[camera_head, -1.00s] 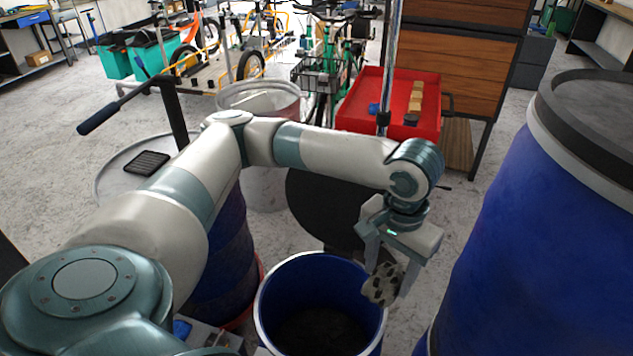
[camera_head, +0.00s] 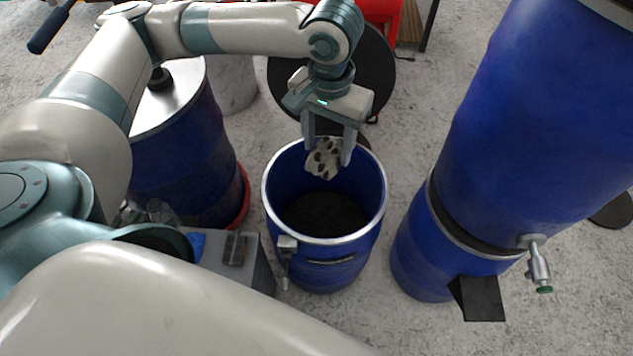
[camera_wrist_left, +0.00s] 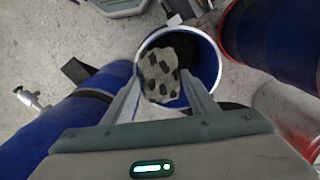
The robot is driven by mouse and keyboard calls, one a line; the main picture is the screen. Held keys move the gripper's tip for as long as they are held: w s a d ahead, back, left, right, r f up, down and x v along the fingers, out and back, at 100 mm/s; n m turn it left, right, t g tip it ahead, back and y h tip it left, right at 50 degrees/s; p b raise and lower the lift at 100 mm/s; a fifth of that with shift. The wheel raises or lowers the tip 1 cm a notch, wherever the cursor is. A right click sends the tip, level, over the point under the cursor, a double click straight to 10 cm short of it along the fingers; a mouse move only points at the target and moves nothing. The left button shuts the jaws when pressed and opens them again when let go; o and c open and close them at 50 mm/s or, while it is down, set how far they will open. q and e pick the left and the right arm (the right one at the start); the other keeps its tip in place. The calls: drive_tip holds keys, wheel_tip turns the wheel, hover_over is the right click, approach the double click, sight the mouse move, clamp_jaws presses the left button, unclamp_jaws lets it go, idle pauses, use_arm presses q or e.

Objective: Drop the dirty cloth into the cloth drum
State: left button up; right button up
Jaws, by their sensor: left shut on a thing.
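The dirty cloth (camera_head: 322,160), pale with dark spots, hangs bunched from my left gripper (camera_head: 331,143). The gripper is shut on it, above the far part of the mouth of the open blue cloth drum (camera_head: 325,239). The drum has a pale rim and a dark inside. In the left wrist view the cloth (camera_wrist_left: 158,75) shows between the fingers (camera_wrist_left: 158,98), overlapping the left side of the drum's opening (camera_wrist_left: 208,62). My right gripper is not in view.
A tall blue drum with a tap (camera_head: 540,268) stands on the right on another blue drum (camera_head: 425,250). A closed blue drum (camera_head: 185,165) stands to the left. A grey box (camera_head: 250,262) is at the open drum's left. A dark round disc (camera_head: 380,70) is behind.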

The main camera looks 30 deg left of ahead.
use_arm(q)
drive_tip(key=shift+s+a, duration=0.1)
drive_tip(key=shift+a, duration=0.1)
drive_tip(key=shift+d, duration=0.1)
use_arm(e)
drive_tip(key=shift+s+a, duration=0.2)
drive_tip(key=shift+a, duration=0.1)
